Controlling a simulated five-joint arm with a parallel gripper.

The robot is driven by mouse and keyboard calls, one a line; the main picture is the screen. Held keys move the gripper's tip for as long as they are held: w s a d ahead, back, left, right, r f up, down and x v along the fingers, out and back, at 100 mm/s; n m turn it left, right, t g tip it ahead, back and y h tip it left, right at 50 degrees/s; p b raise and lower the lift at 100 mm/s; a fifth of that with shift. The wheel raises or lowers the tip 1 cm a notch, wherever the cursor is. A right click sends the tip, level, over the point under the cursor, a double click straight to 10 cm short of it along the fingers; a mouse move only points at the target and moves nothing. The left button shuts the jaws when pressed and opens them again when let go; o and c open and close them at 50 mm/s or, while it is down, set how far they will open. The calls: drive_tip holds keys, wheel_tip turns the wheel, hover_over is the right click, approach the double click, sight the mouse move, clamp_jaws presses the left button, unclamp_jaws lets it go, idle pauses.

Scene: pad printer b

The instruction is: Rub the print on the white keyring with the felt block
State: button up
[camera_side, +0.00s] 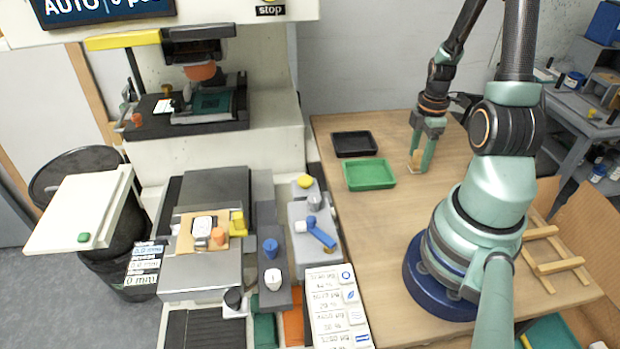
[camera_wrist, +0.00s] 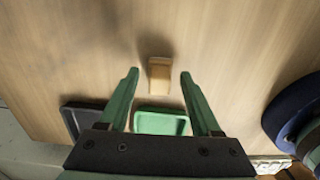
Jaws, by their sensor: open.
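The felt block (camera_wrist: 159,80) is a small beige block on the wooden table. In the wrist view it lies between my open fingertips (camera_wrist: 159,72), with a gap on each side. In the side view my gripper (camera_side: 418,166) points down at the table, and the block (camera_side: 414,156) shows partly behind its fingers. The white keyring (camera_side: 203,224) lies on a tan fixture plate (camera_side: 188,238) on the pad printer, well to the left of my gripper. Its print is too small to make out clearly.
A black tray (camera_side: 354,144) and a green tray (camera_side: 370,175) stand between my gripper and the printer. The printer's orange pad (camera_side: 201,71) hangs above. A wooden rack (camera_side: 552,252) lies at the right.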

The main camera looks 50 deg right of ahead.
drive_tip(key=shift+c, duration=0.3)
clamp_jaws()
drive_tip(key=shift+r, duration=0.1)
